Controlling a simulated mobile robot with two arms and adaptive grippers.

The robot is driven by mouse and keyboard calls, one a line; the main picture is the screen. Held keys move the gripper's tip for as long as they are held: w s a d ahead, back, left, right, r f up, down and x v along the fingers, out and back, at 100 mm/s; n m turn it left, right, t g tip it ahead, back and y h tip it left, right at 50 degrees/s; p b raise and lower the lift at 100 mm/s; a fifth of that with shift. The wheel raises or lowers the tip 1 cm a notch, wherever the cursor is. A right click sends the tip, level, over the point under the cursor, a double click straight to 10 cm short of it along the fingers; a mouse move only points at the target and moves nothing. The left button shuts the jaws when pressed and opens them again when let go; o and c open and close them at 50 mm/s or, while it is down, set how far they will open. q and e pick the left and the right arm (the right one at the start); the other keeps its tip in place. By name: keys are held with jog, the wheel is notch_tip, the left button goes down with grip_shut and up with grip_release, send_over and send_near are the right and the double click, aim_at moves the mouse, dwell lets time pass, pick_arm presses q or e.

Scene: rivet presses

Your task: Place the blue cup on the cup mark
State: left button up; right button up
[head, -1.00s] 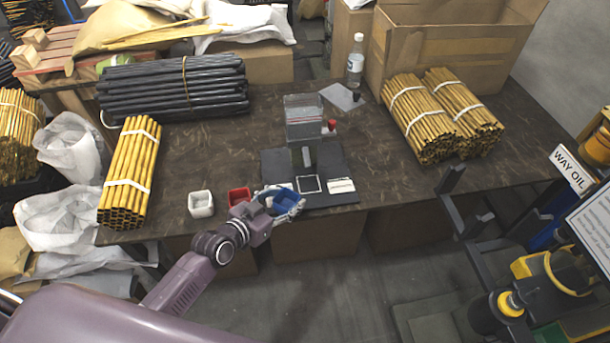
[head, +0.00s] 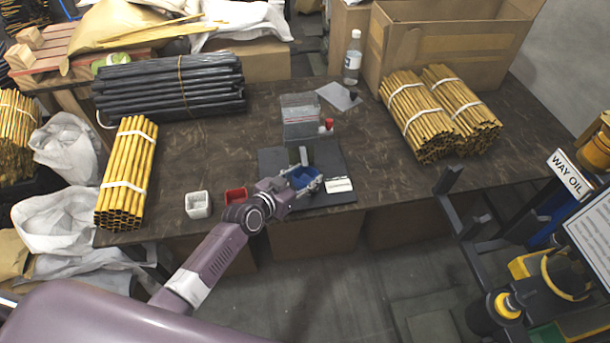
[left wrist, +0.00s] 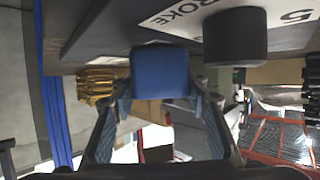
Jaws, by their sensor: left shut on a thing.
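The blue cup (head: 304,177) is held by my left gripper (head: 303,181) over the front of the dark press base (head: 330,155). In the left wrist view the blue cup (left wrist: 160,72) sits between the two fingers (left wrist: 162,90), which are shut on it. The cup mark, a white square outline on the base, is hidden behind the cup and gripper now. I cannot tell whether the cup touches the base. My right gripper is not in view.
A white cup (head: 198,204) and a red cup (head: 236,196) stand left of the base. The press (head: 301,118) rises behind the blue cup, and a white label (head: 339,185) lies to its right. Yellow tube bundles (head: 127,172) and dark tubes (head: 170,86) lie left.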

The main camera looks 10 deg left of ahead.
pick_arm(q)
jog(key=o, duration=1.6)
jog(key=shift+f, duration=0.25)
jog(key=shift+r, duration=0.1)
jog(key=shift+r, duration=0.15)
jog(key=p+v, duration=0.1)
jog(key=v, duration=1.1)
